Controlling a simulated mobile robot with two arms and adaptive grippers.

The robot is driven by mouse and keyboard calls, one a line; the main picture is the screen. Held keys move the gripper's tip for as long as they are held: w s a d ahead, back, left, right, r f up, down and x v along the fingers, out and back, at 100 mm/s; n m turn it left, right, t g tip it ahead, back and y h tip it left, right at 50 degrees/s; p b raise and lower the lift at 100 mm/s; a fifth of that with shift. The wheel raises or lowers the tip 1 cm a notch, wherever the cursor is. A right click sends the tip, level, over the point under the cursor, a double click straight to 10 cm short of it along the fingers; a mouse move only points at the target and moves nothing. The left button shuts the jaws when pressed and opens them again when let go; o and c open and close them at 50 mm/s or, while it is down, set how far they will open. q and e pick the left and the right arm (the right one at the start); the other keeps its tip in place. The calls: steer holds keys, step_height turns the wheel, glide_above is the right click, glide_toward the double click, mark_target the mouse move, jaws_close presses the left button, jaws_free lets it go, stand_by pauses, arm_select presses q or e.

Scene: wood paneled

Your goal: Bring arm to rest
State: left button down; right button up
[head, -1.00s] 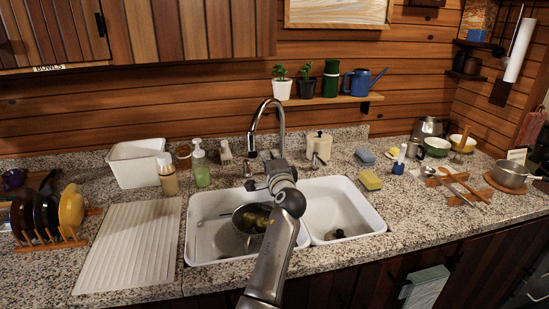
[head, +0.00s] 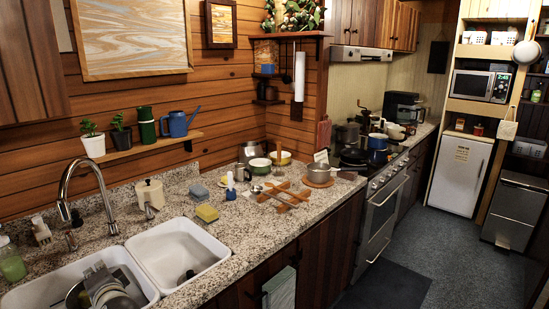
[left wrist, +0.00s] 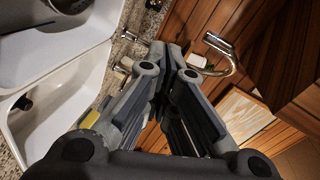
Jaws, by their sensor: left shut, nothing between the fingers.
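My left gripper (left wrist: 170,55) shows in the left wrist view with its two grey fingers brought together and nothing between them. It is above the counter by the white double sink (left wrist: 55,130), with the faucet (left wrist: 220,45) to the right in that view. In the head view I cannot clearly make out the left gripper. The sink (head: 150,240) is at the lower left there, with cookware (head: 104,288) in its left basin. My right gripper is in neither view.
The faucet (head: 66,195) rises behind the sink. A stove (head: 380,215) and a white fridge (head: 459,172) are farther right. The floor (head: 400,285) before them is clear.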

arm_select(q)
steer(key=s+d+f+n+g+h, duration=0.3)
steer(key=s+d+f+h, duration=0.3)
steer(key=s+d+f, duration=0.85)
steer(key=s+d+f+g+h, duration=0.1)
steer(key=s+d+h, duration=0.1)
steer(key=s+d, duration=0.35)
steer(key=s+d+f+n+g+h, duration=0.1)
steer(key=s+d+f+g+h, duration=0.1)
steer(key=s, duration=0.6)
steer(key=s+d+f+g+h, duration=0.1)
steer(key=s+d+h, duration=0.15)
steer(key=s, duration=0.45)
step_height(320, 180, down, 27)
steer(key=s+g+b, duration=0.1)
steer(key=b, duration=0.1)
steer(key=s+a+f+g+y+b, duration=0.1)
steer(key=s+a+f, duration=0.1)
steer(key=s+f, duration=1.5)
steer(key=shift+a+f+g, duration=0.2)
steer(key=shift+f+g, duration=0.1)
